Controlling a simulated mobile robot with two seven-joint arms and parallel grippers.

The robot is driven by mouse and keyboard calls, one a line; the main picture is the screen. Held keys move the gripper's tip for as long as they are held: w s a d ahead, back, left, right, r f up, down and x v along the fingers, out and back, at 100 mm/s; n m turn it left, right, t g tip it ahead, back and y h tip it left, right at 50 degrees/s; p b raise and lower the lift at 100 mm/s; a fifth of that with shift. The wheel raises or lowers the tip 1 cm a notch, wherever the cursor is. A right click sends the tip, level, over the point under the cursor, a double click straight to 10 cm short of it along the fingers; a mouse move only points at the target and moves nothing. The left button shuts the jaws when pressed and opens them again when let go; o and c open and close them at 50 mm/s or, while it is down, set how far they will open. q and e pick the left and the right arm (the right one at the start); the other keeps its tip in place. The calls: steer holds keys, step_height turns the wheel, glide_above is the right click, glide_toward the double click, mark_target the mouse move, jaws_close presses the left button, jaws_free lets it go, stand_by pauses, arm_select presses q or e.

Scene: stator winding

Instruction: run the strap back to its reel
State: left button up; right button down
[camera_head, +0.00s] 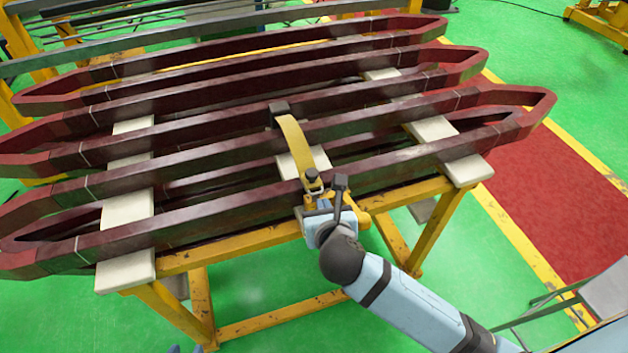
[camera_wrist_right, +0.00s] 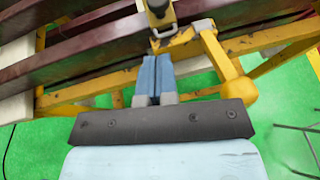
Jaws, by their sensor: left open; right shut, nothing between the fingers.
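The yellow strap (camera_head: 294,142) runs across the dark red coil bars, from a dark block (camera_head: 279,109) to a yellow metal fitting with a dark knob (camera_head: 312,181) near the table's front edge. I cannot tell which end is the reel. My right gripper (camera_head: 316,208) is at this fitting, its fingers partly hidden by the wrist. In the right wrist view its blue fingers (camera_wrist_right: 157,58) are shut together and empty, just short of the fitting (camera_wrist_right: 162,30). Only bluish tips of my left gripper (camera_head: 186,350) show at the bottom edge; it is open, away from the strap.
Several long coils (camera_head: 220,125) lie on white pads (camera_head: 127,213) over a yellow frame table (camera_head: 230,248). A grey chair (camera_head: 605,290) stands at lower right. A red mat (camera_head: 550,200) lies on the green floor, and floor in front of the table is clear.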

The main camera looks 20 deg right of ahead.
mark_target(313, 179)
arm_select(q)
steer(key=shift+w+a+r+p, duration=0.1)
steer(key=shift+w+r+p, duration=0.2)
steer(key=shift+r+p, duration=0.25)
arm_select(e)
steer(key=x, duration=0.6)
steer(key=r+x, duration=0.1)
steer(key=x, duration=0.2)
steer(key=shift+w+d+f, duration=0.1)
steer(key=shift+w+f, duration=0.1)
steer(key=shift+w, duration=0.35)
